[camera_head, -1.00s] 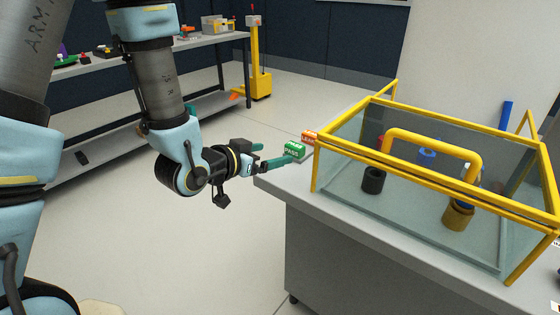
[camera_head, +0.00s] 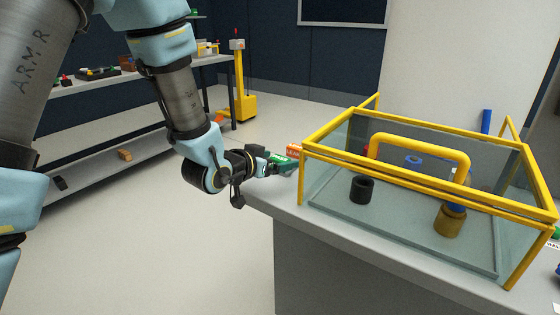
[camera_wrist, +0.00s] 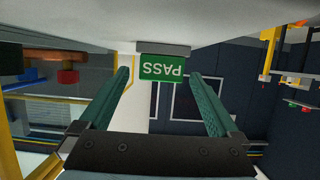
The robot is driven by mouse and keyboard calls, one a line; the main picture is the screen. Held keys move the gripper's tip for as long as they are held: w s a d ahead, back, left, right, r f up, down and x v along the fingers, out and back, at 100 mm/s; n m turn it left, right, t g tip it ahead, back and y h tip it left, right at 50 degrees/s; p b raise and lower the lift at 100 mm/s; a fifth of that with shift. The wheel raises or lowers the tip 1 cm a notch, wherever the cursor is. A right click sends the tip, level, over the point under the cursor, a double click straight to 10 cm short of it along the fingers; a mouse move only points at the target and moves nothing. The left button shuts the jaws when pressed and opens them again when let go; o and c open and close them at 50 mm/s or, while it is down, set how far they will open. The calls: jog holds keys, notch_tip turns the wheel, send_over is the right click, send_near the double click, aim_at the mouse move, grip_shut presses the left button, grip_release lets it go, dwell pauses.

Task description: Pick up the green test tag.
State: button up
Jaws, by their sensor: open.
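The green test tag (camera_wrist: 161,69), marked PASS, shows upside down in the wrist view, ahead of my gripper (camera_wrist: 165,82) and between the lines of its two teal fingers. Gaps show on both sides of the tag, so the fingers are apart from it in the picture. In the head view the tag (camera_head: 281,158) is at the left end of the grey counter, partly hidden by my gripper (camera_head: 281,168), whose fingertips are right at it. My gripper is open and empty.
A glass tank with a yellow frame (camera_head: 301,180) stands close to the right on the counter (camera_head: 310,210). It holds a black cup (camera_head: 361,189) and a brass-coloured cylinder (camera_head: 449,221). Open floor lies left of the counter.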

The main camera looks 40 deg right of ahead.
jog(key=shift+x, duration=0.9)
jog(key=c, duration=1.4)
jog(key=shift+c, duration=0.2)
jog(key=shift+r, duration=0.1)
